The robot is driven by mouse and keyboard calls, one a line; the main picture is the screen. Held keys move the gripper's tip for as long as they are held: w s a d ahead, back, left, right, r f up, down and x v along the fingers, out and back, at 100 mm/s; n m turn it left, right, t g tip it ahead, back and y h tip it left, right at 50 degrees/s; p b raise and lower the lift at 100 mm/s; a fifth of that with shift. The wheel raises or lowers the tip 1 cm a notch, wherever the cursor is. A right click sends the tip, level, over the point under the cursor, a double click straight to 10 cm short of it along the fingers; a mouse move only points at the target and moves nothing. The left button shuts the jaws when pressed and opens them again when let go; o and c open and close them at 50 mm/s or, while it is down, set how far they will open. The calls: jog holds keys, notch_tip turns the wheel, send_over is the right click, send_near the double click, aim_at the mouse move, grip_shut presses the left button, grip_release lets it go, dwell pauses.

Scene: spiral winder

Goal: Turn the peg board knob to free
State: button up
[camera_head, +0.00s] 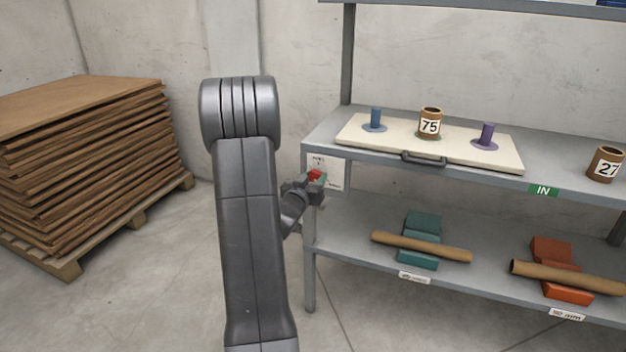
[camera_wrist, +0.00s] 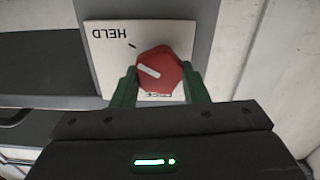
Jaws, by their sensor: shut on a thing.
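The red knob (camera_wrist: 172,66) sits on a white plate (camera_wrist: 103,45) fixed to the shelf's left front post. My gripper's green fingers (camera_wrist: 160,88) are shut on the knob, one on each side. The knob's white mark points to the left in the wrist view, where the word HELD stands upside down above it. Another word below the knob is mostly hidden by the knob and my gripper. In the head view my gripper (camera_head: 314,183) is at the knob, and the plate (camera_head: 330,170) shows behind it. The cream peg board (camera_head: 463,150) lies on the upper shelf.
The board carries a blue peg (camera_head: 376,117), a brown roll marked 75 (camera_head: 430,123) and a purple peg (camera_head: 487,134). A roll marked 27 (camera_head: 605,164) stands right of it. Tubes on cradles lie on the lower shelf (camera_head: 345,250). Stacked brown sheets (camera_head: 85,150) stand left.

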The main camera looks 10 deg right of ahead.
jog(key=n+p, duration=0.2)
jog(key=n, duration=0.1)
jog(key=n+p, duration=0.1)
jog(key=n, duration=0.1)
jog(key=shift+w+a+r+n+p, duration=0.1)
jog(key=shift+a+n+p, duration=0.05)
jog(key=shift+n+p, duration=0.25)
jog(key=n+p, duration=0.3)
jog(key=n, duration=0.3)
jog(key=n+p, duration=0.1)
jog(key=n, duration=0.1)
jog(key=n+p, duration=0.1)
jog(key=n, duration=0.1)
jog(key=n+p, duration=0.1)
jog(key=n, duration=0.1)
jog(key=shift+a+f+n, duration=0.1)
jog(key=shift+f+n, duration=0.2)
jog(key=shift+f, duration=0.05)
jog(key=n+p, duration=0.2)
jog(key=n, duration=0.3)
jog(key=shift+f, duration=0.2)
jog(key=shift+n, duration=0.4)
jog(key=o, duration=1)
jog(key=shift+c, duration=0.2)
